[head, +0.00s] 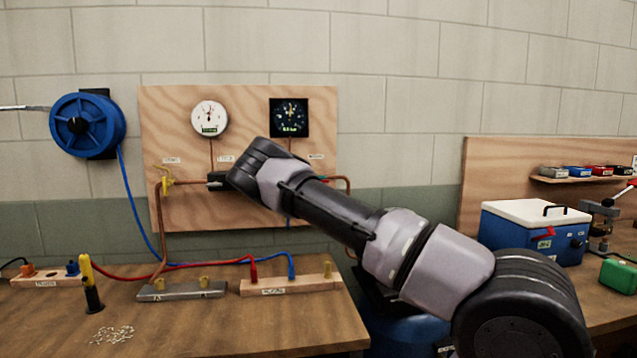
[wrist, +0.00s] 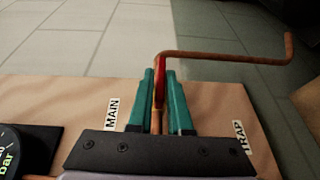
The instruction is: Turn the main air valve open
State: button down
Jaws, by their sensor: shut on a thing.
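The main air valve shows in the wrist view as a narrow red handle (wrist: 160,78) beside the MAIN label (wrist: 113,112). My gripper (wrist: 160,88) is shut on this handle, with one teal finger on each side of it. The handle lies lengthwise between the fingers, in line with the near end of a copper pipe (wrist: 215,55). In the head view my arm covers the valve body. Only a bit of my gripper's teal fingers (head: 322,180) shows past the arm, below the right label (head: 316,156) on the plywood panel (head: 160,115).
A white gauge (head: 210,118) and a black gauge (head: 289,117) sit above my arm. A yellow valve (head: 166,181) is at the panel's left. A blue hose reel (head: 87,125) hangs left. The bench (head: 220,325) holds wooden blocks and hoses. A blue cooler (head: 535,232) stands right.

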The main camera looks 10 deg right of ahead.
jog(key=shift+h, duration=0.3)
dwell(0.4)
jog(key=c, duration=0.9)
grip_release()
jog(key=v, duration=1)
jog(key=shift+s+a, duration=0.2)
jog(key=shift+a, duration=0.1)
